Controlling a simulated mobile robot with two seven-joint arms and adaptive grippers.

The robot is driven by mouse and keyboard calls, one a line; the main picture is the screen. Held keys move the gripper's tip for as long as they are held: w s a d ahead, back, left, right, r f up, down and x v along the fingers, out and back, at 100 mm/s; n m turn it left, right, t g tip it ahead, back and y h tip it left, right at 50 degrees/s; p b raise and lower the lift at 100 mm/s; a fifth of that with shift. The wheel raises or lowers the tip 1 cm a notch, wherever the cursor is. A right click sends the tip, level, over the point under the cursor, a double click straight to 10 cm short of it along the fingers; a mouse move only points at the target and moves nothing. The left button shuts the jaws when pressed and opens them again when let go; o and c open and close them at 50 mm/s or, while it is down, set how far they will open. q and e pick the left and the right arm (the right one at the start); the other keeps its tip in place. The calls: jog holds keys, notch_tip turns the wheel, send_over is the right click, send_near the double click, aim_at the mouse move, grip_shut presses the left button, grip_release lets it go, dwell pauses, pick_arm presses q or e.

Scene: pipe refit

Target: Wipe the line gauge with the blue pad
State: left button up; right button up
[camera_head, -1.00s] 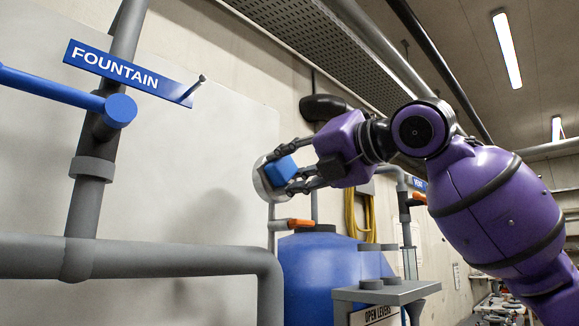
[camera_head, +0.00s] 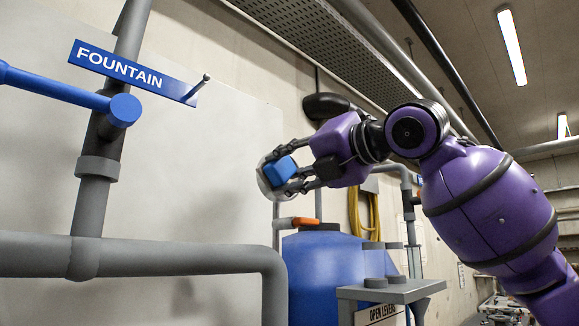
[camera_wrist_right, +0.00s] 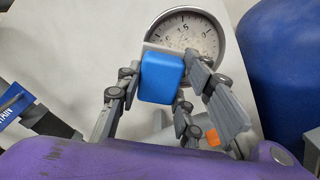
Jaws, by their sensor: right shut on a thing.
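The blue pad (camera_head: 281,171) is held between the fingers of my right gripper (camera_head: 284,172), which is shut on it. In the right wrist view the blue pad (camera_wrist_right: 162,77) sits between the fingers, in front of the lower left of the gauge face. The line gauge (camera_wrist_right: 187,35) is round with a grey rim and a pale, speckled dial with numbers. In the head view the gauge (camera_head: 265,184) shows only as an edge behind the pad and fingers. I cannot tell whether the pad touches the dial. My left gripper is out of view.
A blue tank (camera_head: 322,262) stands below the gauge, with an orange-handled lever (camera_head: 297,222) above its left side. Grey pipes (camera_head: 140,257) and a FOUNTAIN sign (camera_head: 132,72) are at the left. A grey shelf (camera_head: 392,291) with an OPEN LEVERS sign is at the lower right.

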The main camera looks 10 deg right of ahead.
jog(key=shift+w+a, duration=0.1)
jog(key=shift+w+d, duration=0.5)
jog(key=shift+d, duration=0.35)
jog(key=shift+w+d, duration=0.5)
jog(key=shift+d, duration=0.3)
jog(key=shift+s+a, duration=0.5)
jog(key=shift+a, duration=0.35)
jog(key=shift+s+a, duration=0.45)
jog(key=shift+a, duration=0.4)
jog(key=shift+d, duration=0.1)
jog(key=shift+w+d, duration=2.1)
jog(key=shift+d, duration=1)
jog(key=shift+s+a, duration=0.7)
jog(key=shift+a, duration=0.4)
jog(key=shift+s+a, duration=0.7)
jog(key=shift+a, duration=0.35)
jog(key=shift+s+a, duration=0.7)
jog(key=shift+a, duration=0.4)
